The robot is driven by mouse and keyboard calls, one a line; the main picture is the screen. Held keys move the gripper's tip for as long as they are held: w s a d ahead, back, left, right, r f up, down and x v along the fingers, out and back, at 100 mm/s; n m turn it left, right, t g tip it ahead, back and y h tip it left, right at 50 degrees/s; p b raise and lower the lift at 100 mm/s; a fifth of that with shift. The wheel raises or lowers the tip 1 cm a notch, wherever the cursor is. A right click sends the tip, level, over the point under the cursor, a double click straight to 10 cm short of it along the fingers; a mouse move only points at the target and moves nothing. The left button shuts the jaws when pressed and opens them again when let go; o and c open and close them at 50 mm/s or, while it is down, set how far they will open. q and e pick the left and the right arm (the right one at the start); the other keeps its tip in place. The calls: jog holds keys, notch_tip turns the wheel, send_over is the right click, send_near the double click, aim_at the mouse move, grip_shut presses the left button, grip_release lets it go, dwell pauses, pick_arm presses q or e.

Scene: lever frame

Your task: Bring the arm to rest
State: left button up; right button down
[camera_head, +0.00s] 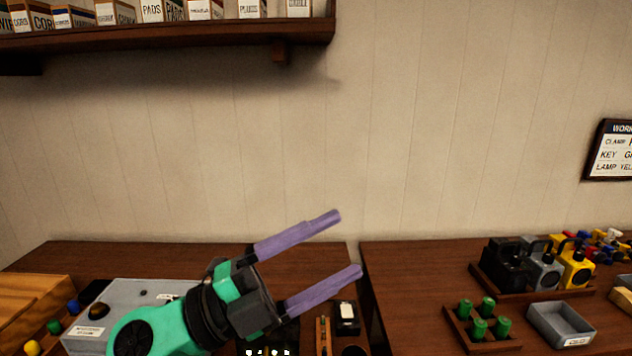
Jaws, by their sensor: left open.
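My left gripper (350,243) is at the lower middle of the head view, at the end of my green arm. Its two purple fingers are spread apart and point up and to the right. Nothing is between them. The gripper shows in front of the left bench (190,258) and the wall, and I see no contact with anything. The gripper and wrist hide part of the bench behind them. My right gripper is not in view.
A grey box (90,331) stands left of my wrist. A white-topped item (346,314) shows below the fingers. The right bench (420,270) holds padlocks (545,268), green pegs (480,321) and a grey tray (560,323). A shelf (170,38) hangs upper left.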

pick_arm(q)
jog(key=w+a+f+n+t+y, duration=0.2)
jog(key=w+a+n+t+y, duration=0.7)
jog(key=a+n+t+y, duration=0.65)
jog(key=a+f+n+g+y, duration=0.35)
jog(key=f+n, duration=0.25)
jog(key=f, duration=0.4)
jog(key=a+f+n+g+y, duration=0.2)
jog(key=a+f+n+g, duration=0.3)
jog(key=f, duration=0.5)
jog(key=s+f+n+g, duration=0.2)
jog(key=s+f+g, duration=0.9)
jog(key=s+f, duration=0.85)
notch_tip(320, 180, down, 26)
jog(key=s+g, duration=0.1)
jog(key=s, duration=0.1)
jog(key=s+a+f+g, duration=0.1)
jog(key=s+a+f, duration=0.2)
jog(key=s+f, duration=0.9)
jog(key=s+m, duration=0.1)
jog(key=s, duration=0.2)
jog(key=shift+s+a+f+h, duration=0.2)
jog(key=shift+h, duration=0.1)
